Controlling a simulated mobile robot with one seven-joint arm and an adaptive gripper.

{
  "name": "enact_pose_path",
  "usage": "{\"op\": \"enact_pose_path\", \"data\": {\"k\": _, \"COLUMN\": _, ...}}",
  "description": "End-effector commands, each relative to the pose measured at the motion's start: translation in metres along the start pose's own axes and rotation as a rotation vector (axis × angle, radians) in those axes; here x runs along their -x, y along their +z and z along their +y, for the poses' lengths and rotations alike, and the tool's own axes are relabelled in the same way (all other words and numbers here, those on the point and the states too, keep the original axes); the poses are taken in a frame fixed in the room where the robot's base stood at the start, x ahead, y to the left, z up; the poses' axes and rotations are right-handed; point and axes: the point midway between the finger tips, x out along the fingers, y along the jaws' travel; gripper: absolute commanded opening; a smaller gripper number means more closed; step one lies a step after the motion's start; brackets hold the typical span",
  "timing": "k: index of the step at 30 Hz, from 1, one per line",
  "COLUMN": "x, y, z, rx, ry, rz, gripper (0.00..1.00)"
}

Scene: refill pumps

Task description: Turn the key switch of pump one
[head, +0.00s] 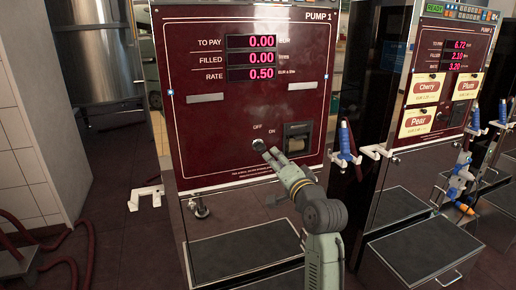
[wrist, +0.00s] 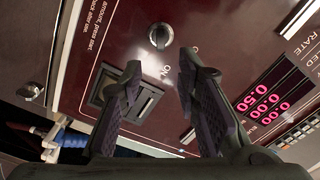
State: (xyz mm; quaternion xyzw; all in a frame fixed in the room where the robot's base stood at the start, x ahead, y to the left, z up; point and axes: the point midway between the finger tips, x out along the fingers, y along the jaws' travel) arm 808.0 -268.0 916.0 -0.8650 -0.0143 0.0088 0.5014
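Pump one (head: 200,120) is a dark red panel labelled PUMP 1, with red readouts 0.00, 0.00 and 0.50. Its key switch (head: 258,144) is a small round dark knob low on the panel, below the OFF and ON labels. In the wrist view the key switch (wrist: 160,35) shows whole, beyond the fingertips and roughly between their lines. My gripper (head: 272,155) is just right of and below the switch in the head view. In the wrist view my gripper (wrist: 160,64) is open, with nothing between its fingers. I cannot tell which label the switch points to.
A slot unit (head: 297,138) sits right of the switch; in the wrist view it lies close behind the left finger. A blue nozzle (head: 345,140) hangs at the panel's right edge. Pump 2 (head: 448,80) stands further right. A grey step box (head: 243,255) is below.

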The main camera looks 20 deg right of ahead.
Motion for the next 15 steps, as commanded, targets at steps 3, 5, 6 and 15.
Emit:
{"op": "enact_pose_path", "data": {"k": 3, "x": -0.023, "y": 0.0, "z": -0.003, "rx": 0.001, "ry": 0.001, "rz": -0.003, "gripper": 0.3}}
{"op": "enact_pose_path", "data": {"k": 5, "x": -0.035, "y": 0.0, "z": -0.003, "rx": 0.003, "ry": 0.001, "rz": -0.003, "gripper": 0.3}}
{"op": "enact_pose_path", "data": {"k": 6, "x": -0.043, "y": 0.0, "z": -0.003, "rx": 0.003, "ry": 0.001, "rz": -0.002, "gripper": 0.3}}
{"op": "enact_pose_path", "data": {"k": 15, "x": -0.086, "y": 0.0, "z": -0.002, "rx": 0.002, "ry": 0.0, "rz": -0.001, "gripper": 0.3}}
